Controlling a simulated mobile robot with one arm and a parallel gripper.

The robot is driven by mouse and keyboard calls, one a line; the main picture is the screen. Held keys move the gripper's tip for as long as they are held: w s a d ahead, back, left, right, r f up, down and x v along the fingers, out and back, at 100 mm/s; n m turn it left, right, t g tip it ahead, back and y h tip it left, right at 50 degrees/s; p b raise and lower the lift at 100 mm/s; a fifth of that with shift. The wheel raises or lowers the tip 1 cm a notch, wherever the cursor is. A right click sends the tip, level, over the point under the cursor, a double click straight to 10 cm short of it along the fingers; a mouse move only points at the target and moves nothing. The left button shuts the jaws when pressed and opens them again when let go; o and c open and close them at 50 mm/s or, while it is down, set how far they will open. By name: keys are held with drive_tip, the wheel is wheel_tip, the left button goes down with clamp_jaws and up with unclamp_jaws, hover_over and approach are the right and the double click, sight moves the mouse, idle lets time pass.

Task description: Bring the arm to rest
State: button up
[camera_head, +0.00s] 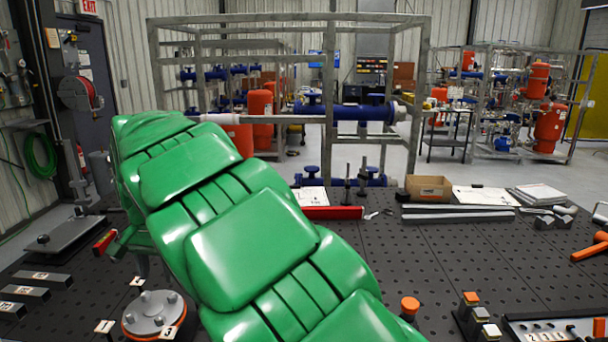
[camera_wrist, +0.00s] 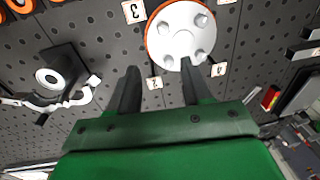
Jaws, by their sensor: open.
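My green arm (camera_head: 235,225) crosses the head view from upper left to lower middle, above the perforated dark table. My gripper (camera_wrist: 159,68) shows in the wrist view with its two dark fingers apart and nothing between them. It points down towards the table. A round grey flange with an orange rim (camera_wrist: 180,35) lies just beyond the fingertips in that view; contact cannot be told. The flange also stands at the lower left of the head view (camera_head: 154,312). In the head view the gripper is mostly hidden by my arm.
Number tags (camera_wrist: 154,83) surround the flange. Grey blocks (camera_head: 38,280) lie at the left. A black fixture (camera_wrist: 62,72) stands left in the wrist view. A cardboard box (camera_head: 428,189) and papers (camera_head: 486,196) lie at the back. The table's middle right (camera_head: 470,250) is clear.

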drive_tip(key=s+d+r+t+y, duration=0.1)
drive_tip(key=d+r+t+y, duration=0.15)
drive_tip(key=d+r, duration=0.7)
drive_tip(key=s+d+r+t+y, duration=0.2)
drive_tip(key=d+r+y, duration=0.3)
drive_tip(key=r, duration=0.7)
drive_tip(key=s+d+f+g+h, duration=0.1)
drive_tip(key=s+d+f+h, duration=0.25)
drive_tip(key=d+f, duration=0.45)
drive_tip(key=s+d+f+g+h, duration=0.1)
drive_tip(key=s+d+f+h, duration=0.1)
drive_tip(key=s+d+f, duration=0.6)
drive_tip(key=s+d+f+g+h, duration=0.1)
drive_tip(key=s+d+f+g, duration=0.1)
drive_tip(key=s+d+f, duration=0.3)
drive_tip(key=s+d+f+g+h, duration=0.2)
drive_tip(key=s+d+f, duration=0.4)
drive_tip(key=s+d, duration=0.4)
drive_tip(key=shift+s+d+g, duration=0.25)
drive_tip(key=shift+d+g, duration=0.2)
drive_tip(key=shift+d, duration=0.4)
